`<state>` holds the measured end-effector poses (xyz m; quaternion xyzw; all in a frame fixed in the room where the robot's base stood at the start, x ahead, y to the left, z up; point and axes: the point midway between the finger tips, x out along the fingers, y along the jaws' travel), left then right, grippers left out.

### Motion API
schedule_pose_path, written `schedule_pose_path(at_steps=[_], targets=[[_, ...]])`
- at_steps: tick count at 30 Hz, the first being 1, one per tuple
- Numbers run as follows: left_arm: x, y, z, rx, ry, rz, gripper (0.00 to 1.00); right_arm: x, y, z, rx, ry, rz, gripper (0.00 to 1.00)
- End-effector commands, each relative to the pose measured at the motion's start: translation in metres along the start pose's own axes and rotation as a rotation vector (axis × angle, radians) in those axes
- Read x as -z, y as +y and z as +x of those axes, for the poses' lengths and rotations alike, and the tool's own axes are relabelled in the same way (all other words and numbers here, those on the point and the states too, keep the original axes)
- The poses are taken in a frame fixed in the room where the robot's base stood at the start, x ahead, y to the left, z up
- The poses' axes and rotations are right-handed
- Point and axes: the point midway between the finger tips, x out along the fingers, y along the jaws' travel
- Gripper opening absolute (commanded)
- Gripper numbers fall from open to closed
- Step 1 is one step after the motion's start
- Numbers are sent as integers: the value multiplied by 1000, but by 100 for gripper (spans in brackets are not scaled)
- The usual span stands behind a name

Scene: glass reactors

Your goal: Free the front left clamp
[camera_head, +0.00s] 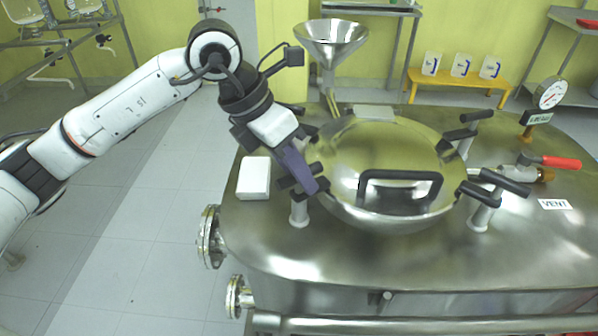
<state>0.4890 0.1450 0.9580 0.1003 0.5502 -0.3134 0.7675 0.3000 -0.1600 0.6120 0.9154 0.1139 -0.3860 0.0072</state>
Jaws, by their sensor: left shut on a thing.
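The round steel lid (385,160) with a black handle (400,178) sits on the steel vessel top (380,265). The front left clamp (299,208) stands at the lid's lower left edge, with a black grip on a light post. My left gripper (306,183) comes down from the upper left and is shut on this clamp's black grip. The purple-grey finger hides part of the grip. My right gripper is not in view.
Other black-handled clamps stand around the lid: front right (483,208), back right (466,143). A steel funnel (331,42) rises behind the lid. A white box (254,178) lies left of the clamp. A red-handled valve (560,162) and gauge (551,93) are at right.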

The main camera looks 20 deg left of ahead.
Motion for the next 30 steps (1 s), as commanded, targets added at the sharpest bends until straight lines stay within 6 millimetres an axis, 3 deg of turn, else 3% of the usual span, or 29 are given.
schedule_pose_path(at_steps=[11, 30], targets=[[-1, -6, 1, 50, 17, 92, 3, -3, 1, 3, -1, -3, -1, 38], [-2, -8, 1, 262, 127, 608, 3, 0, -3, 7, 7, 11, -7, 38]])
